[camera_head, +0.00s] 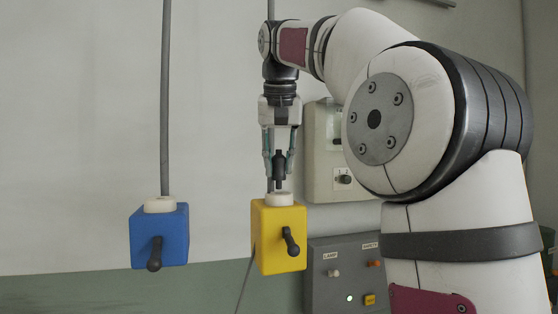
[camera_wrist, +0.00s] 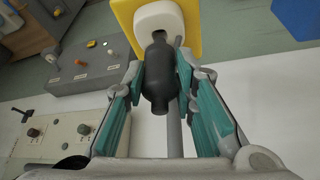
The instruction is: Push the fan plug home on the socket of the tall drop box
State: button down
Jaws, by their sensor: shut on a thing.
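A black plug (camera_head: 279,166) is held upright, narrow end down, between the two fingers of my gripper (camera_head: 279,175). A yellow drop box (camera_head: 268,226) with a white round socket (camera_head: 279,198) on top hangs directly below it. In the wrist view, the plug (camera_wrist: 159,80) lies between the teal finger pads, its narrow end lined up with the white socket (camera_wrist: 158,17). The tip is very close to the socket; I cannot tell whether it touches or has entered. The plug's body stands clear above the socket.
A blue drop box (camera_head: 174,225) with a white socket and black lever hangs to the left from a grey conduit (camera_head: 165,90). A wall panel (camera_head: 318,165) and a grey control box (camera_head: 322,290) stand right of the yellow box. A conduit runs behind the plug.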

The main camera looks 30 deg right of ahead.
jog(key=shift+f, duration=1.35)
jog(key=c, duration=1.2)
grip_release()
jog(key=shift+c, duration=0.2)
jog(key=v, duration=1.2)
